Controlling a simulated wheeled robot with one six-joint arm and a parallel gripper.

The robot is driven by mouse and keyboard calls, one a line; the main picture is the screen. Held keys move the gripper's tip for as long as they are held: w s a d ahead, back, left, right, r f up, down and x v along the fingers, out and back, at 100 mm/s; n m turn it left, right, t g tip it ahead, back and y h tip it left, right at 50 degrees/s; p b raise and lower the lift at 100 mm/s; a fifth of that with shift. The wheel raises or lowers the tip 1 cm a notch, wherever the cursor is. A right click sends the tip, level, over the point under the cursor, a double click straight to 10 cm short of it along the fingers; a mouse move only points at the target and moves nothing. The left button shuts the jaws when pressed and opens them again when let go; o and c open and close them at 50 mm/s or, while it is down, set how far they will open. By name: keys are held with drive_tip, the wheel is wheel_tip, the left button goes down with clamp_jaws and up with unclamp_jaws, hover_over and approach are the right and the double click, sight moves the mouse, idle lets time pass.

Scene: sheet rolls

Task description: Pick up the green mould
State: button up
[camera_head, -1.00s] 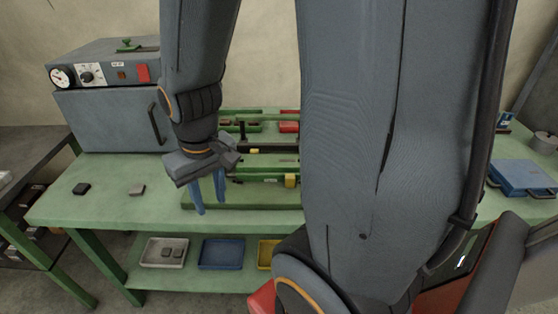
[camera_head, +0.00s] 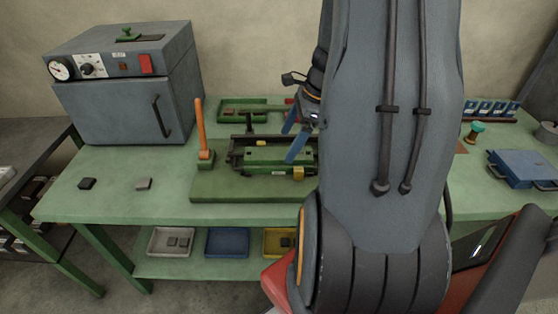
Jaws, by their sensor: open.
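I cannot tell for sure which green thing is the mould. A small teal-green piece (camera_head: 476,130) stands on the bench to the right of my arm. A green block (camera_head: 265,157) lies in the bench machine with the orange lever (camera_head: 203,135). A small green piece (camera_head: 126,33) sits on top of the grey oven. My gripper (camera_head: 287,146), with blue fingers, is open and empty over the right part of the machine. My arm hides the bench between the machine and the teal-green piece.
The grey oven (camera_head: 130,100) stands at the back left. The green bench (camera_head: 110,205) holds a dark block (camera_head: 87,183) and a grey block (camera_head: 143,183). A blue lidded case (camera_head: 523,168) is at right. Trays, including a blue one (camera_head: 227,242), lie on the lower shelf.

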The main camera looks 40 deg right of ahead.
sight(282, 153)
drive_tip(key=shift+d+f+m, duration=0.15)
drive_tip(key=shift+d+m, duration=0.15)
drive_tip(key=shift+m, duration=0.1)
drive_tip(key=shift+w+f, duration=0.1)
drive_tip(key=shift+f, duration=0.2)
drive_tip(key=shift+w+p+x, duration=0.15)
drive_tip(key=shift+p+x, duration=0.3)
drive_tip(key=shift+x, duration=1.3)
drive_tip(key=shift+w+p+x, duration=0.1)
drive_tip(key=shift+p+x, duration=0.35)
drive_tip(key=shift+x, duration=1.3)
drive_tip(key=c, duration=2)
drive_tip(key=shift+w+r, duration=0.1)
drive_tip(key=shift+r, duration=0.05)
drive_tip(key=shift+c, duration=0.8)
